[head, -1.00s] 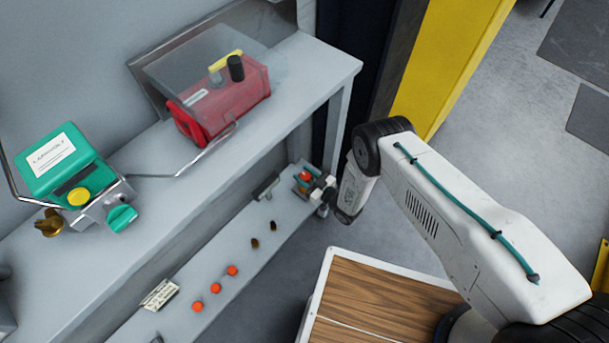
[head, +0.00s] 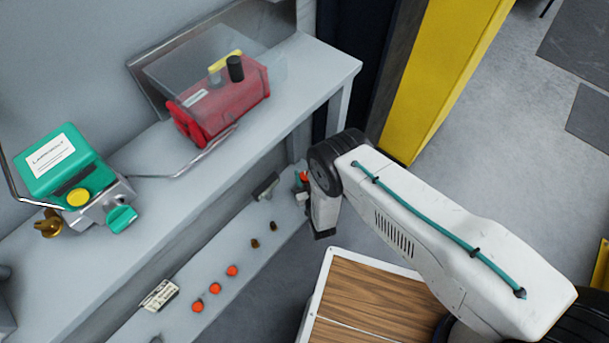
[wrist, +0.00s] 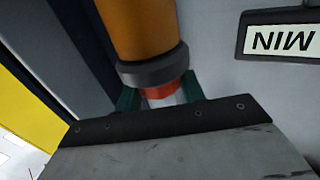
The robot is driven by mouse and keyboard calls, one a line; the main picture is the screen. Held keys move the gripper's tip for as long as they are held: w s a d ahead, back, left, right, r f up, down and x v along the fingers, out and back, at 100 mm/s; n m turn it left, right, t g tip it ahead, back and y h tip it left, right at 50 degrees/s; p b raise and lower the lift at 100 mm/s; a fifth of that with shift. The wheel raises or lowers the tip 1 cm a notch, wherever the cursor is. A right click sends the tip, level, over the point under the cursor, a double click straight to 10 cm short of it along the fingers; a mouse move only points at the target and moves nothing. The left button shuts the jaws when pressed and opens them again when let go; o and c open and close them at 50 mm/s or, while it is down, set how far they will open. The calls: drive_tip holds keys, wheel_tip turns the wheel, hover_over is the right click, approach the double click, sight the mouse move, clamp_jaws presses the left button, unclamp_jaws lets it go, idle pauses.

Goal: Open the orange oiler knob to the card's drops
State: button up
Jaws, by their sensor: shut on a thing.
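In the wrist view the orange knob (wrist: 160,91) is a short orange-red ring under a dark grey collar (wrist: 153,66) and an amber cylinder (wrist: 138,28). My gripper (wrist: 161,94) has its green fingers on either side of the knob and is shut on it. In the head view a small orange part (head: 303,176) shows at the far end of the lower shelf, partly behind my wrist; the fingers are hidden there. A small printed card (head: 160,294) stands on the lower shelf, its text too small to read.
A plate marked MIN (wrist: 285,40) shows upside down beside the oiler. Several orange buttons (head: 215,288) line the lower shelf (head: 190,317). A red unit (head: 225,108) under a clear cover and a green actuator (head: 62,165) stand above. A wooden-topped box (head: 375,300) is below my arm.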

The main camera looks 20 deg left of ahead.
sight(306, 181)
drive_tip(key=shift+m+h, duration=0.3)
drive_tip(key=shift+h, duration=0.1)
drive_tip(key=o, duration=1)
drive_tip(key=v, duration=0.7)
drive_tip(key=shift+s+d+f, duration=0.15)
drive_tip(key=shift+s, duration=0.25)
